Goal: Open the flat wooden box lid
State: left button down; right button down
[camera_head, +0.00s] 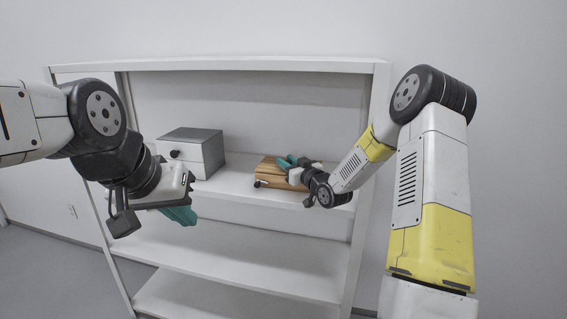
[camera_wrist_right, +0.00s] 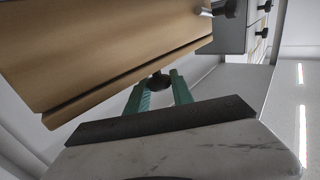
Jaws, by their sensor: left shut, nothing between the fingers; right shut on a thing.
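The flat wooden box (camera_head: 270,169) lies on the upper shelf, right of centre. In the right wrist view its wooden face (camera_wrist_right: 100,45) fills the upper left, with a dark seam along its lower edge. My right gripper (camera_head: 288,162) is at the box, its teal fingers closed on a dark round knob (camera_wrist_right: 158,81) at the box's edge. I cannot tell whether the lid is raised. My left gripper (camera_head: 180,214) is shut and empty, in front of the shelf and away from the box.
A grey and white box (camera_head: 195,152) with a dark knob stands on the same shelf to the left. The white shelf unit (camera_head: 240,185) has bare boards below. The shelf between the two boxes is clear. The shelf's right upright is close to my right arm.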

jog(key=shift+w+d+r+m+g+h, duration=0.15)
jog(key=shift+w+r+m+g, duration=0.15)
jog(key=shift+r, duration=0.2)
jog(key=shift+w+d+r+m+g+h, duration=0.15)
jog(key=shift+r+m+g, duration=0.15)
jog(key=shift+r+m, duration=0.15)
jog(key=w+r+m+g, duration=0.2)
jog(key=shift+w+d+r+g, duration=0.2)
jog(key=shift+d+r+g, duration=0.15)
jog(key=shift+r+g, duration=0.05)
jog(key=shift+w+d+r+h, duration=0.1)
jog(key=shift+w+r+h, duration=0.2)
jog(key=shift+w+r, duration=0.1)
